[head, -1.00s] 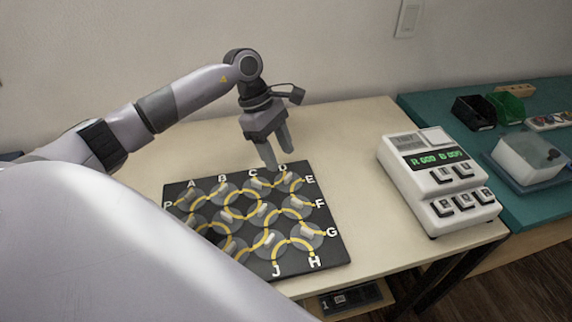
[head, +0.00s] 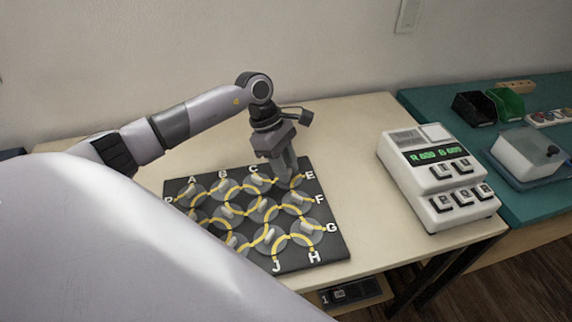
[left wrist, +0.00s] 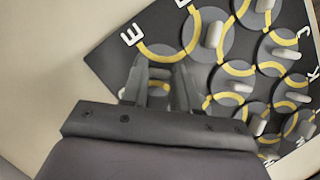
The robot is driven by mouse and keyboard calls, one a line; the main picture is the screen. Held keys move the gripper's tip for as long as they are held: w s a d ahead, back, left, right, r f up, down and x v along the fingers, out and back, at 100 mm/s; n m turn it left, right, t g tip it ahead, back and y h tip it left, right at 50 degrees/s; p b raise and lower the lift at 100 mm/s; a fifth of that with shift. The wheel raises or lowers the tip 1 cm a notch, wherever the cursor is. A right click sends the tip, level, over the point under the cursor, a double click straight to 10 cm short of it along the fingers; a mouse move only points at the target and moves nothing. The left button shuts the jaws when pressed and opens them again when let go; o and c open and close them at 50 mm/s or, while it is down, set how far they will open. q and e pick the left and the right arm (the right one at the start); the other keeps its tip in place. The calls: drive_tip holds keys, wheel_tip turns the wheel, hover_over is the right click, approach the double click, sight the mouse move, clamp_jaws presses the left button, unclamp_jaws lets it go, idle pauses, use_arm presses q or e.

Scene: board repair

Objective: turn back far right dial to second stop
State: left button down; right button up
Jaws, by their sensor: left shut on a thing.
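The dark board (head: 335,252) lies on the pale table, with yellow tracks, lettered edges and several round dials with pale grips. The far right dial (head: 295,187) is at the board's back right corner, beside the letter E, and is partly hidden by my left gripper (head: 287,178). My left gripper points down there and is shut on the dial's grip. In the left wrist view, my left gripper (left wrist: 160,85) has its fingers on either side of that dial, which shows a yellow track between them. The grip's exact angle is hidden. My right gripper is not in view.
A white device (head: 437,180) with a green display and several keys stands right of the board. The teal table (head: 525,208) at the right holds a black bin (head: 474,109), a green bin (head: 505,106) and a clear-lidded box (head: 527,155). Table behind the board is clear.

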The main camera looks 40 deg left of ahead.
use_arm(q)
drive_tip(key=shift+n, duration=0.3)
drive_tip(key=n+t, duration=0.1)
drive_tip(key=n, duration=0.2)
drive_tip(key=shift+s+y, duration=0.1)
drive_tip(key=shift+y, duration=0.2)
drive_tip(key=n+t, duration=0.1)
drive_tip(key=n, duration=0.1)
drive_tip(key=n+y, duration=0.1)
drive_tip(key=n, duration=0.2)
drive_tip(key=shift+s+t, duration=0.1)
drive_tip(key=shift+t, duration=0.3)
drive_tip(key=n+y, duration=0.1)
drive_tip(key=n, duration=0.1)
drive_tip(key=n+t+b, duration=0.1)
drive_tip(key=n, duration=0.2)
drive_tip(key=shift+d+y, duration=0.2)
drive_tip(key=shift+y, duration=0.2)
drive_tip(key=n+b, duration=0.1)
drive_tip(key=n, duration=0.1)
drive_tip(key=shift+n+y, duration=0.3)
drive_tip(key=shift+y, duration=0.1)
drive_tip(key=shift+d+n+y+b, duration=0.1)
drive_tip(key=shift+n+y+b, duration=0.25)
drive_tip(key=shift+n, duration=0.45)
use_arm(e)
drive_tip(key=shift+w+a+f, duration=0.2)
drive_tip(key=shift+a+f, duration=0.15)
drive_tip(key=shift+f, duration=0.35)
